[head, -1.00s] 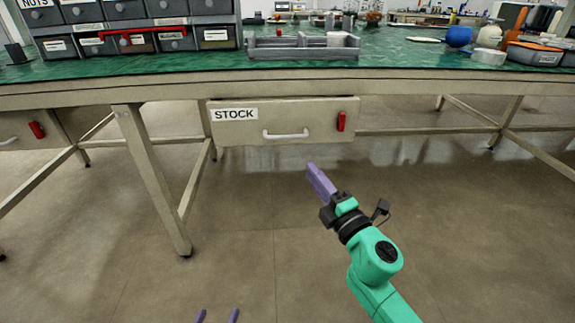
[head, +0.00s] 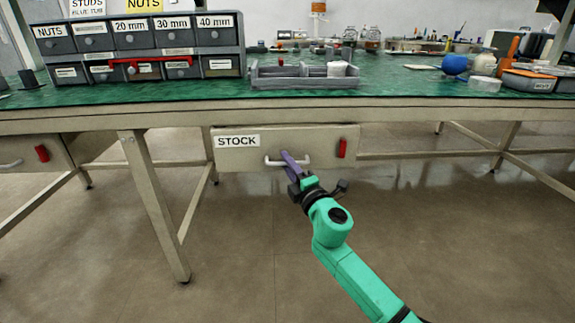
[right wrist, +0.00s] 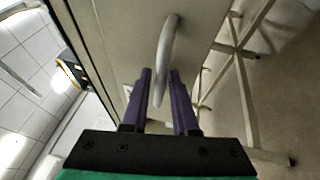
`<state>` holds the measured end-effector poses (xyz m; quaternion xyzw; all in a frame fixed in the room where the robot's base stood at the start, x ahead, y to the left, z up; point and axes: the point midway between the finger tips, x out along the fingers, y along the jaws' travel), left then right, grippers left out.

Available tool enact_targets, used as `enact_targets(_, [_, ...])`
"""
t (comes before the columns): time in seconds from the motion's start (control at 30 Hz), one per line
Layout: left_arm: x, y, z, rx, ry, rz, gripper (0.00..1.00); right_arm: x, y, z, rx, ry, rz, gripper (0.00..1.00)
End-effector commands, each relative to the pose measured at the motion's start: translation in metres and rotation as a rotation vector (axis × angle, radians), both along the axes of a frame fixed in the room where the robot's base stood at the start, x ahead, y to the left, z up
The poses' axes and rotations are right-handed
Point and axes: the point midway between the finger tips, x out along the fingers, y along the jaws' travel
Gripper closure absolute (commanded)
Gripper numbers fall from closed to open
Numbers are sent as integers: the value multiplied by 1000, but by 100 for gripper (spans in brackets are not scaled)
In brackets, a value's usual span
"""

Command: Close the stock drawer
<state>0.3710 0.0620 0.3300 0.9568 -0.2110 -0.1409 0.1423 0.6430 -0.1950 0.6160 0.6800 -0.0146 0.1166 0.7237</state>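The stock drawer (head: 238,158) hangs under the bench top, its beige front carrying a STOCK label and a pale bar handle (head: 274,162). How far its front stands out is hard to tell from here. My right gripper (head: 291,160) is at the handle, its purple fingers in front of the bar's middle. In the right wrist view the handle (right wrist: 169,45) runs down between the two spread fingertips (right wrist: 161,75), with a gap showing, so the gripper is open around it. The drawer front (right wrist: 125,40) fills the upper middle there. My left gripper is out of view.
A red tag (head: 342,148) sits on the drawer front, right of the handle. The green-topped bench (head: 200,106) holds a bin rack (head: 140,48) and a grey tray (head: 300,80). A bench leg (head: 155,205) stands left of the drawer. The floor below is clear.

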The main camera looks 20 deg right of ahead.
Motion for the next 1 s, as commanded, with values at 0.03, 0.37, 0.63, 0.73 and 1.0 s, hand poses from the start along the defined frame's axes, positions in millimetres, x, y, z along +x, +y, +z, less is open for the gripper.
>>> enact_targets(0.03, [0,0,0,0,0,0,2,0,0,0,0,0,0,73])
enact_targets(0.37, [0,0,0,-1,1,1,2,-1,0,0,0,0,1,100])
enact_targets(0.63, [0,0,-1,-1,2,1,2,-1,0,-1,0,1,1,100])
enact_targets(0.73, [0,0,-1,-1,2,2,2,-1,0,-1,0,1,1,100])
enact_targets(1.0, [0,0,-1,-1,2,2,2,-1,0,-1,0,1,1,100])
